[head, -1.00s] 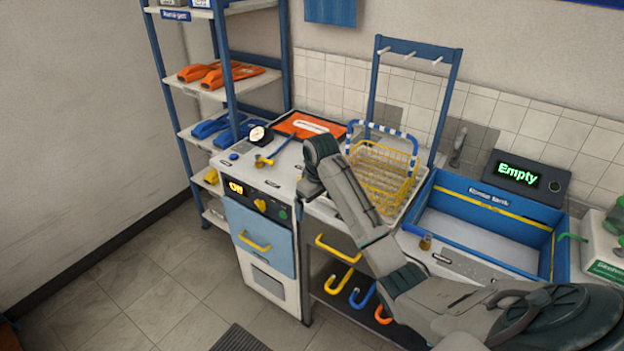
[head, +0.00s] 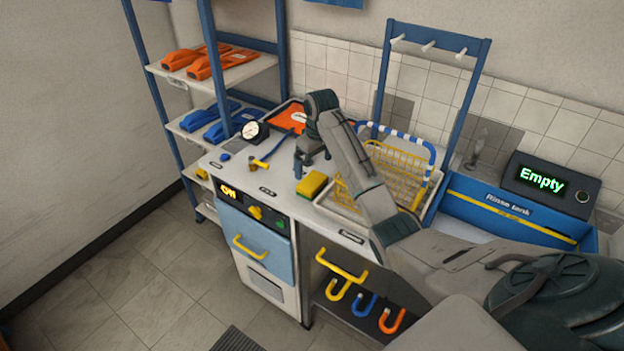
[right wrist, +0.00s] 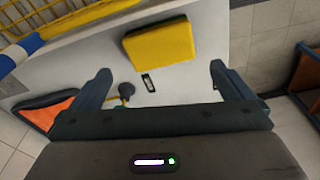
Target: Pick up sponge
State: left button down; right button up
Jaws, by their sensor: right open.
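The sponge (head: 313,184), yellow on top with a green layer below, lies on the white bench top just left of the yellow wire basket. It also shows as a yellow block in the right wrist view (right wrist: 160,45), ahead of the fingertips. My right gripper (head: 308,164) is above the bench, close to the sponge. In the right wrist view my right gripper (right wrist: 160,82) has its fingers wide apart with nothing between them, and the sponge lies beyond them. My left gripper is in no view.
The yellow wire basket (head: 398,168) with a blue-and-white handle stands close right of the sponge. A gauge (head: 254,132), a hammer-like tool (head: 260,164) and an orange tray (head: 287,117) lie to the left. The blue rinse tank (head: 510,208) is at the right.

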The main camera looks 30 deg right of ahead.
aim_at(312, 180)
jog(key=shift+s+a+f, duration=0.1)
jog(key=shift+a+f, duration=0.05)
jog(key=shift+f, duration=0.45)
jog(key=shift+s+a+f, duration=0.1)
jog(key=shift+f, duration=0.45)
jog(key=shift+f+p, duration=0.3)
jog(key=shift+p, duration=0.15)
jog(key=f+p, duration=0.1)
jog(key=f, duration=0.1)
jog(key=w+f, duration=0.1)
jog(key=f, duration=0.1)
jog(key=shift+d+p, duration=0.15)
jog(key=shift+p, duration=0.2)
jog(key=shift+f, duration=0.45)
jog(key=c, duration=0.7)
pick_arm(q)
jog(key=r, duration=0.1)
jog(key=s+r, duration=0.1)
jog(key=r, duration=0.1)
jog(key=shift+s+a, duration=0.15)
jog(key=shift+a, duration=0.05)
pick_arm(e)
jog(key=shift+o, duration=0.2)
